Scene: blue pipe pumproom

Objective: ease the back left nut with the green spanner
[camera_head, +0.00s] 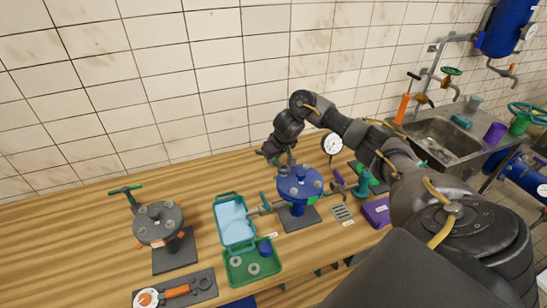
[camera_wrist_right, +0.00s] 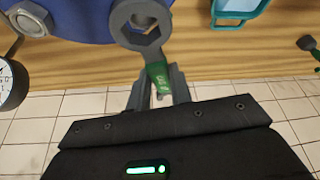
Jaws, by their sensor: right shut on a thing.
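The blue flange (camera_head: 300,184) stands on a dark plate on the wooden bench, with several nuts around its top. My right gripper (camera_head: 284,160) reaches over its back left edge and hides the back left nut there. In the wrist view my right gripper (camera_wrist_right: 163,90) is shut on the green handle of the spanner (camera_wrist_right: 158,74). The spanner's grey ring end overlaps the edge of the blue flange (camera_wrist_right: 85,28). I cannot tell whether the ring sits around a nut. Another nut (camera_wrist_right: 29,18) shows apart from it, at the left. My left gripper is not in view.
A grey flange (camera_head: 158,222) with a green handle stands at the left. A teal-rimmed box (camera_head: 234,220) and a green tray (camera_head: 251,268) lie left of the blue flange. A gauge (camera_head: 332,144), a purple block (camera_head: 377,212) and a sink (camera_head: 440,138) are to the right.

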